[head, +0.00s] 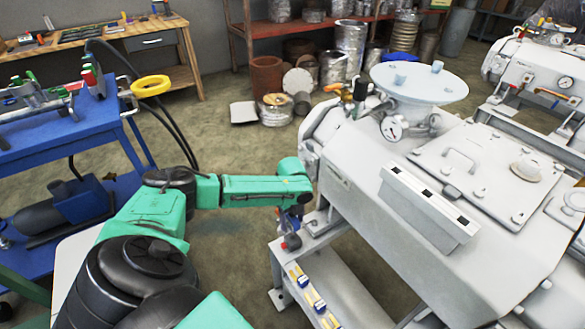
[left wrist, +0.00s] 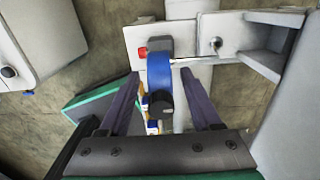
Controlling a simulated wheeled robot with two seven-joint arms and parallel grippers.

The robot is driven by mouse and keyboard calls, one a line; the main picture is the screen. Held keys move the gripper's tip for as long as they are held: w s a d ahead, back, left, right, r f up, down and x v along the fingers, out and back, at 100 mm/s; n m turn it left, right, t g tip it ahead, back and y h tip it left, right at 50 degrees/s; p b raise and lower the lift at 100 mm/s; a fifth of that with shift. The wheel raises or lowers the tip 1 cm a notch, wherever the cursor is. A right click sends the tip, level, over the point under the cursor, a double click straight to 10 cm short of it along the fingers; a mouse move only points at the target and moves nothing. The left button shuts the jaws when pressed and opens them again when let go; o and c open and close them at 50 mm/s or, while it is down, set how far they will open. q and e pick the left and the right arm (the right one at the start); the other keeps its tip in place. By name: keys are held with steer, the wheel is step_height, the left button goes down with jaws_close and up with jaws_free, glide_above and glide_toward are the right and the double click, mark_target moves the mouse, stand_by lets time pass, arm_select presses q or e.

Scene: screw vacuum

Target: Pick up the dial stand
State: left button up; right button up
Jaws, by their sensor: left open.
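A blue body with a black round knob, a red button and a thin silver rod, which looks like the dial stand (left wrist: 159,72), shows in the left wrist view. It is by a pale grey plate of the machine frame. In the head view only a small red and dark part of it (head: 291,241) shows under my left arm. My left gripper (left wrist: 160,88) is open, with one dark finger on each side of the blue body. Whether the fingers touch it I cannot tell. In the head view this gripper (head: 290,214) hangs down beside the machine's frame. My right gripper is not in view.
A blue cart (head: 75,130) with tools stands left. Open floor lies between them.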

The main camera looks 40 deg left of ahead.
arm_select(q)
step_height(320, 180, down, 2)
steer(key=shift+f, duration=0.15)
jaws_close()
stand_by(1.3)
